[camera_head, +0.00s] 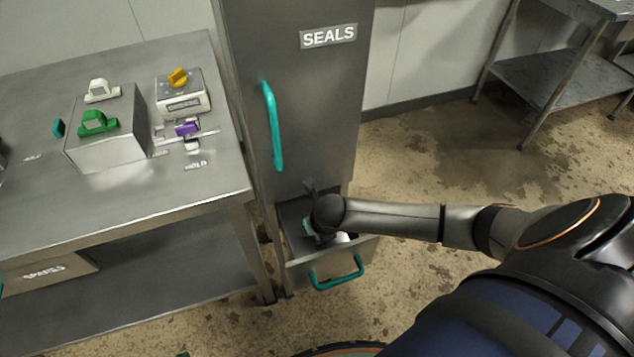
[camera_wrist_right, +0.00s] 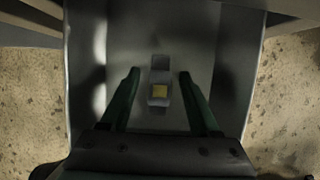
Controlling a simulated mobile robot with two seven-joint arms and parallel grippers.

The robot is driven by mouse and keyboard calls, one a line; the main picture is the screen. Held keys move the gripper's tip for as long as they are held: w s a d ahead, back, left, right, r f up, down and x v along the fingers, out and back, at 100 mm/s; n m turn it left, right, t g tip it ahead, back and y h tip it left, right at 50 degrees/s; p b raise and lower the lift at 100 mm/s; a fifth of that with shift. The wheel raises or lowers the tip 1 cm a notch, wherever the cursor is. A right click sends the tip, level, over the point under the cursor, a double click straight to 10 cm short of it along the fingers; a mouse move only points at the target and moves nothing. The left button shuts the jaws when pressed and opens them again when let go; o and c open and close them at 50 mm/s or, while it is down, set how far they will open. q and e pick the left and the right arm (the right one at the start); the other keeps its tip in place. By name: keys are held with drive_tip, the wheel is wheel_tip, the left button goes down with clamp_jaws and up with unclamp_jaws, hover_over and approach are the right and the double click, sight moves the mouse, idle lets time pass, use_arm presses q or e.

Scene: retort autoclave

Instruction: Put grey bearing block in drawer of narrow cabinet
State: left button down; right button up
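The narrow cabinet (camera_head: 312,110) is labelled SEALS. Its low drawer (camera_head: 300,272) is pulled open. My right gripper (camera_head: 311,230) is down inside the drawer, partly hidden by my wrist. In the right wrist view my right gripper (camera_wrist_right: 159,75) is open, with its two green fingers apart. A small grey block (camera_wrist_right: 160,99) with a yellowish square on it lies between the fingers on the drawer floor (camera_wrist_right: 190,50), with a gap on each side. A pale shape (camera_head: 342,238) shows in the drawer beside my wrist; I cannot tell whether it is the block. My left gripper is out of view.
A steel table (camera_head: 200,225) stands left of the cabinet. It carries a box with a green part (camera_head: 98,123), a box with a yellow knob (camera_head: 178,78) and a purple part (camera_head: 187,129). A steel shelf unit (camera_head: 555,75) stands far right. Open floor lies between.

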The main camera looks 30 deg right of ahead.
sight(322, 248)
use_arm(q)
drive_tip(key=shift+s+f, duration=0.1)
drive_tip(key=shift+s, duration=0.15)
use_arm(e)
drive_tip(key=shift+r, duration=0.2)
use_arm(q)
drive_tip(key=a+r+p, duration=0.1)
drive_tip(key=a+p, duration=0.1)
drive_tip(key=p, duration=0.1)
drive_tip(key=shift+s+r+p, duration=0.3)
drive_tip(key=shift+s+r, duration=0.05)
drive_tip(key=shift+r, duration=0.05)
use_arm(e)
drive_tip(key=v, duration=1.1)
drive_tip(key=shift+s+r, duration=0.3)
drive_tip(key=shift+r, duration=0.05)
drive_tip(key=shift+a, duration=0.1)
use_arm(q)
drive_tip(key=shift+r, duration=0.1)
